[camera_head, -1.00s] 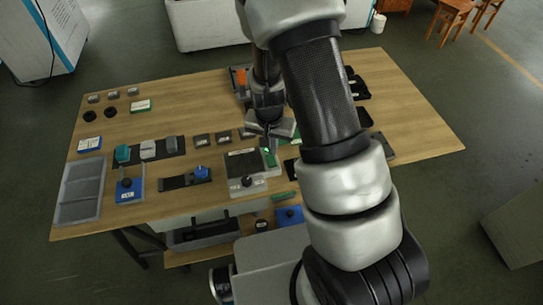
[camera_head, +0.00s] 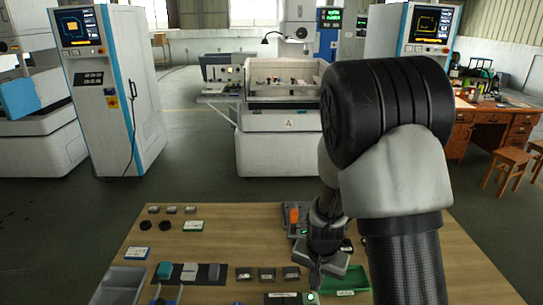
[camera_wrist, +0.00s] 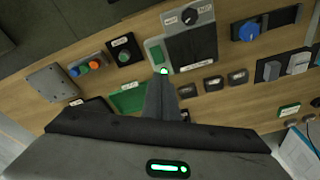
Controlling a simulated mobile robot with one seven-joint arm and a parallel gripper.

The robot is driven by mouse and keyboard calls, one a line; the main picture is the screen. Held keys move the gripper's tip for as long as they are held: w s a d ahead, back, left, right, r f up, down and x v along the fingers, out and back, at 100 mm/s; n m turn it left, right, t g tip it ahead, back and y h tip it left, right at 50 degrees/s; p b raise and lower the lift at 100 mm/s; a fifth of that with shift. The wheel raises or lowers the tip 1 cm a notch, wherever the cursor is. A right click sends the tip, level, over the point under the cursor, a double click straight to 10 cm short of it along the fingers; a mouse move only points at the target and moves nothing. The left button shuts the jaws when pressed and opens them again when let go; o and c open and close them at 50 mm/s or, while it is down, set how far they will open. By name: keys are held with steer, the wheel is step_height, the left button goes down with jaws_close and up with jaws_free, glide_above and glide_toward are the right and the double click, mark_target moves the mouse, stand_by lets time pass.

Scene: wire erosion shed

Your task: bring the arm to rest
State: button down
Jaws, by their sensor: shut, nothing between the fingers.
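My gripper (camera_head: 317,280) shows at the lower middle of the head view, pointing down above the wooden table (camera_head: 226,230). My arm bends over at the right of that view and hides part of the table. In the wrist view my gripper (camera_wrist: 162,80) has its fingers together, with nothing held. Its tips appear beside a small lit green light on a pale unit with a dark panel (camera_wrist: 192,45) and a knob. Whether the tips touch the unit I cannot tell.
A machine (camera_head: 280,140) and a cabinet (camera_head: 115,95) stand beyond the table. Floor between is clear.

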steer(key=s+r+n+t, duration=0.1)
steer(key=s+r, duration=0.2)
steer(key=r, duration=0.5)
steer(key=s+r+n+t+y, duration=0.15)
steer(key=s+r, duration=0.25)
steer(key=r, duration=0.4)
steer(key=s+r+n+h, duration=0.1)
steer(key=s+r, duration=0.2)
steer(key=r, duration=0.5)
steer(key=s+r+n+t, duration=0.1)
steer(key=s+r+n, duration=0.1)
steer(key=s+r, duration=0.3)
steer(key=s, duration=0.3)
steer(key=shift+s+d, duration=0.25)
steer(key=shift+d, duration=0.15)
